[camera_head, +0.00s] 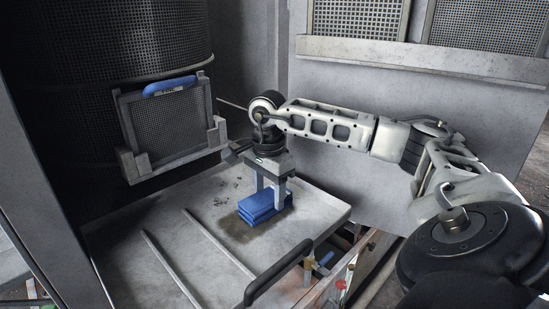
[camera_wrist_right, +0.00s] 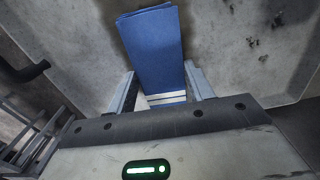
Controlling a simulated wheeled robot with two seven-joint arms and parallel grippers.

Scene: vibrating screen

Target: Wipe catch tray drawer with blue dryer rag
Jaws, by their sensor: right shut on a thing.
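The catch tray drawer (camera_head: 180,262) is a grey metal tray pulled out in the middle of the head view, with a black handle (camera_head: 279,272) at its front. Dark stains and specks mark its surface around and behind the rag. The blue dryer rag (camera_head: 262,207) is folded and sits low at the tray surface; I cannot tell whether it presses on it. My right gripper (camera_head: 270,190) points down and is shut on the rag. In the right wrist view the rag (camera_wrist_right: 152,48) extends beyond the fingers (camera_wrist_right: 162,88). My left gripper is not in view.
A mesh screen panel with a blue handle (camera_head: 170,86) stands in a bracket at the left. Two raised rails (camera_head: 218,243) run along the tray. A grey wall with mesh panels (camera_head: 360,18) rises behind. Clutter with coloured parts lies below the tray's right side.

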